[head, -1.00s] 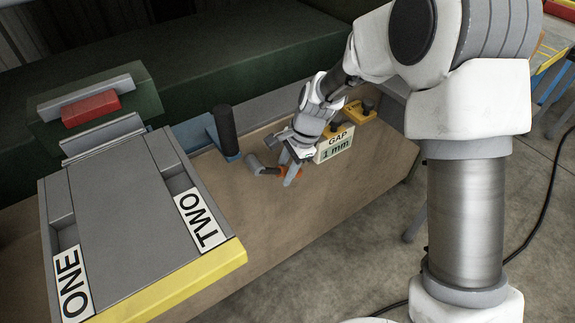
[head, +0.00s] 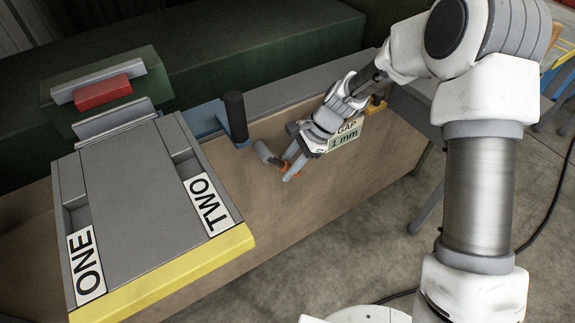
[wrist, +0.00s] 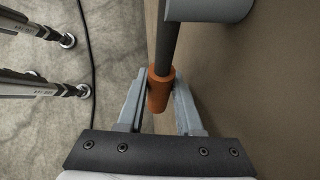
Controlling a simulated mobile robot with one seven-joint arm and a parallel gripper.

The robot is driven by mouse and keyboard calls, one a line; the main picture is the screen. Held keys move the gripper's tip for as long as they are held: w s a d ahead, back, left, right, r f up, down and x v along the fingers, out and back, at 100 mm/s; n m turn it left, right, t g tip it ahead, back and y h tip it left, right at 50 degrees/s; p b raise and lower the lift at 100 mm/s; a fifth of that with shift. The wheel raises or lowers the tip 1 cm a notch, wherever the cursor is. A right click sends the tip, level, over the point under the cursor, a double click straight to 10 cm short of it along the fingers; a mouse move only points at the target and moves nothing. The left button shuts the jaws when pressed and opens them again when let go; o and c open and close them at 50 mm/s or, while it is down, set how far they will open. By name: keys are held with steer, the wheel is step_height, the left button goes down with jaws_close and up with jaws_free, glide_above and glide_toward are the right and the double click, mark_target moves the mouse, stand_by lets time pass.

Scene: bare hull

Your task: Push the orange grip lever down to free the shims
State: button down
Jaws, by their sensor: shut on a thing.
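The orange grip (wrist: 160,92) is on the end of a dark lever rod (wrist: 167,45) in the wrist view. The rod runs up to a grey cylinder (wrist: 208,8). My gripper (wrist: 160,88) has one finger on each side of the orange grip and is shut on it. In the head view my gripper (head: 290,168) is at the lever, and the orange grip (head: 284,166) shows partly between the fingers, lower than the grey cylinder (head: 266,152). I cannot make out any shims.
A sign reading "GAP 1 mm" (head: 346,134) stands just behind my gripper. A black post (head: 236,117) on a blue base is to the left. A grey tray with a yellow front edge (head: 165,275) bears plates marked ONE (head: 87,265) and TWO (head: 208,204). The bench top (head: 290,220) in front is clear.

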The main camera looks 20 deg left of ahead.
steer(key=c, duration=0.6)
jaws_free()
steer(key=shift+r, duration=0.1)
steer(key=p+v, duration=0.5)
steer(key=v, duration=1.2)
steer(key=shift+r, duration=0.15)
